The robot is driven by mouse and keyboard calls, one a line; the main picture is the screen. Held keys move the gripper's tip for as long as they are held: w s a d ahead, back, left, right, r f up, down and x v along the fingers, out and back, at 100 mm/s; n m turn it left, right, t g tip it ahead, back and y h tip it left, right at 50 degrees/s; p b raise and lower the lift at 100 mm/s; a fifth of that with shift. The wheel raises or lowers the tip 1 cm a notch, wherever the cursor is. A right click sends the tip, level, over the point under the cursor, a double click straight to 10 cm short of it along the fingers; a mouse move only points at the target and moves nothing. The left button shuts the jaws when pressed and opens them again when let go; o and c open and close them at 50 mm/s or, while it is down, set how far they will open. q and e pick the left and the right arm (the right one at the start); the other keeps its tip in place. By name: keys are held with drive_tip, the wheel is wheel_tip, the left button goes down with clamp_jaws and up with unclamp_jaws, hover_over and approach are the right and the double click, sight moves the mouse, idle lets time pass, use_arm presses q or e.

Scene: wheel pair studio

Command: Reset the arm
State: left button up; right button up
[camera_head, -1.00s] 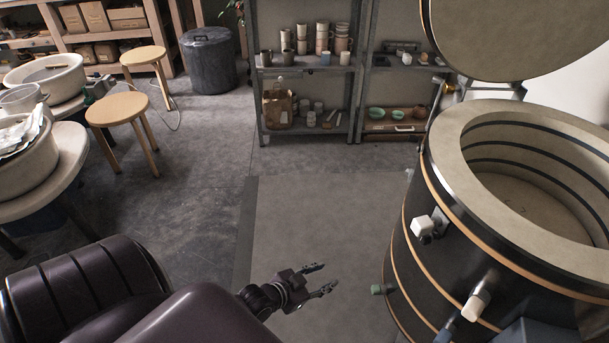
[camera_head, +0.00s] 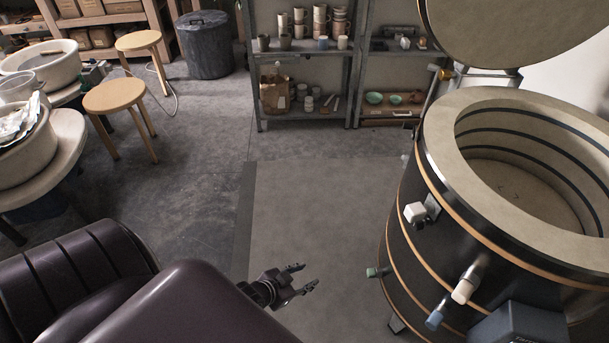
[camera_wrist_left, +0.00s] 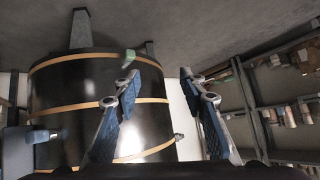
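My left gripper (camera_head: 301,277) hangs over the grey floor mat in the head view, left of the kiln (camera_head: 420,240), with clear space between them. Its two fingers are spread and nothing is between them. The left wrist view also shows the open fingers (camera_wrist_left: 158,82), with the kiln (camera_wrist_left: 70,125) behind the left finger. My left arm (camera_head: 190,310) fills the lower left of the head view. My right gripper is in neither view.
The open kiln stands at right, its round lid (camera_head: 515,25) raised. Metal shelves (camera_head: 302,55) with cups stand at the back. Stools (camera_head: 115,95), a bin (camera_head: 206,50) and pottery wheels are at left. The floor mat (camera_head: 320,210) is bare.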

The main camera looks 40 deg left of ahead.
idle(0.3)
use_arm(q)
drive_tip(key=s+d+f+g+p, duration=0.2)
drive_tip(key=s+f+g+p, duration=0.1)
drive_tip(key=s, duration=0.8)
drive_tip(key=s+d+f+g+p, duration=0.2)
drive_tip(key=s+f, duration=0.4)
drive_tip(key=s, duration=0.5)
drive_tip(key=s+d+f+g+y+p, duration=0.1)
drive_tip(key=s+d+f+g+p, duration=0.1)
drive_tip(key=s, duration=1)
wheel_tip(320, 180, down, 2)
drive_tip(key=shift+d+f+n+g+p, duration=0.25)
drive_tip(key=shift+n+g+p, duration=0.15)
drive_tip(key=shift+g+p, duration=0.6)
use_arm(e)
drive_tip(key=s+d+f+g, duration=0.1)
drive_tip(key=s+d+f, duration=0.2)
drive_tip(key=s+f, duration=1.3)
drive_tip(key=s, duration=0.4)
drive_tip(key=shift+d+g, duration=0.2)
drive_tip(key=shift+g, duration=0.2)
